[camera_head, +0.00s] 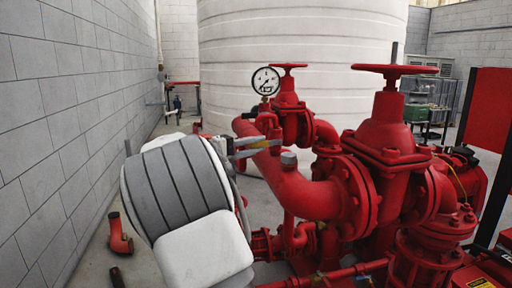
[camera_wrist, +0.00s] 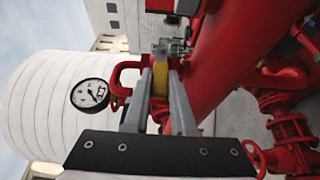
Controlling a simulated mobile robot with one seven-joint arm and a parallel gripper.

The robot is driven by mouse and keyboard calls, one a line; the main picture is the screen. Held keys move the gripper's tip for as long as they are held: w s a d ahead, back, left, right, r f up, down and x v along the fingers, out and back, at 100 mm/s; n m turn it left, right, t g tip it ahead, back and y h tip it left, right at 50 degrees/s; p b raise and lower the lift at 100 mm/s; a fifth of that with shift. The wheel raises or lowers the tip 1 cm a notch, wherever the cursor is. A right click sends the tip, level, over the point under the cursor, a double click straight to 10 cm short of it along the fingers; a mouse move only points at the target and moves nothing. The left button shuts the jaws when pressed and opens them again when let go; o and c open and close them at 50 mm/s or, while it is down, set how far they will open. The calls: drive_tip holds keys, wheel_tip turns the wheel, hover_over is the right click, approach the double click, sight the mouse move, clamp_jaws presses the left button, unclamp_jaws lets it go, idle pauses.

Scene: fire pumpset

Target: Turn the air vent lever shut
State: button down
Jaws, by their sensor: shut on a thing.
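The air vent lever is a yellow handle (camera_wrist: 160,78) in the middle of the wrist view, on a small metal valve (camera_wrist: 171,48) at the red pipe. My gripper (camera_wrist: 161,88) has its two grey fingers on either side of the yellow handle and is shut on it. In the head view my gripper (camera_head: 258,146) reaches in from the left over the bent red pipe, under the pressure gauge. The lever is mostly hidden there by the fingers. The valve's exact angle is hard to tell.
The pressure gauge (camera_head: 265,81) and a red handwheel valve (camera_head: 288,101) stand close above my gripper. A larger red handwheel (camera_head: 391,70) rises at the right. A white tank (camera_head: 300,40) fills the back. A grey block wall (camera_head: 70,110) runs along the left.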

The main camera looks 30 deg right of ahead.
drive_tip(key=c, duration=0.7)
unclamp_jaws()
drive_tip(key=shift+c, duration=0.2)
drive_tip(key=s+a+p, duration=0.2)
drive_tip(key=a, duration=1.5)
drive_tip(key=shift+s+f, duration=0.15)
drive_tip(key=shift+s, duration=0.1)
